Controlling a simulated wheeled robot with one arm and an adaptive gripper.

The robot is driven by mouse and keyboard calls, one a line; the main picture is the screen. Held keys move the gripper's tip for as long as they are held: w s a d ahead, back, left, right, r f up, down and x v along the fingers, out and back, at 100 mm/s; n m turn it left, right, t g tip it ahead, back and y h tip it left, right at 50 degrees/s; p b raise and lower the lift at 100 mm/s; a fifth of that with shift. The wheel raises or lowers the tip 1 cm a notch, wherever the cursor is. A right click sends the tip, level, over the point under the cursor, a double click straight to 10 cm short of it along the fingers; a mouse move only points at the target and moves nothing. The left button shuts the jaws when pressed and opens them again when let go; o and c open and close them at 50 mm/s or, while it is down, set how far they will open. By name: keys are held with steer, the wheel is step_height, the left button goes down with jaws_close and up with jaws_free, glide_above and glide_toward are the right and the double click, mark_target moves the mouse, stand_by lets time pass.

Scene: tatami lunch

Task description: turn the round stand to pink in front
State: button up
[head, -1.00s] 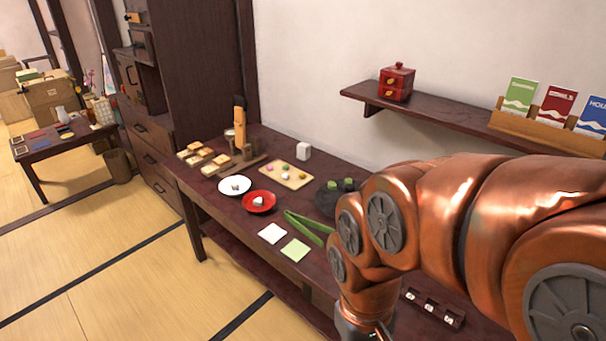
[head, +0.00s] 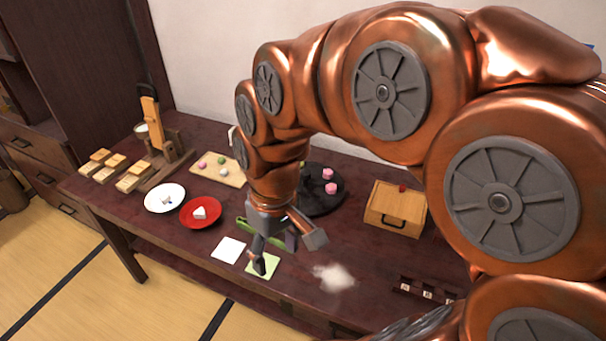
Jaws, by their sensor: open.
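The round stand (head: 322,203) is a dark disc on the table, behind and right of my gripper. Two pink pieces (head: 330,181) show on its right side. Its left part is hidden by my arm, so other pieces there cannot be seen. My gripper (head: 288,250) points down, open and empty, in front of the stand. It is above the green tongs (head: 243,226) and near the light green square (head: 262,266). It looks apart from the stand.
A wooden box (head: 395,210) stands right of the stand. A whitish patch (head: 333,278) lies in front. A red plate (head: 201,224), a white plate (head: 164,208), a white square (head: 228,249) and a sweets board (head: 210,178) are left. A dark holder (head: 425,292) is front right.

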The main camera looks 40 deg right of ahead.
steer(key=w+d+f+n+t+b, duration=0.1)
steer(key=w+d+b, duration=0.1)
steer(key=w, duration=0.3)
steer(key=w+d+f+b, duration=0.1)
steer(key=w+d, duration=0.1)
steer(key=w, duration=0.4)
steer(key=t+b, duration=0.4)
steer(key=b, duration=0.4)
glide_toward(306, 172)
steer(key=f, duration=0.2)
steer(key=shift+w+p+x, duration=0.15)
steer(key=shift+x, duration=1.8)
steer(key=shift+w+p+x, duration=0.15)
steer(key=shift+w+x, duration=0.05)
steer(key=shift+x, duration=1.7)
steer(key=shift+a+r, duration=0.1)
steer(key=shift+r, duration=0.05)
jaws_close()
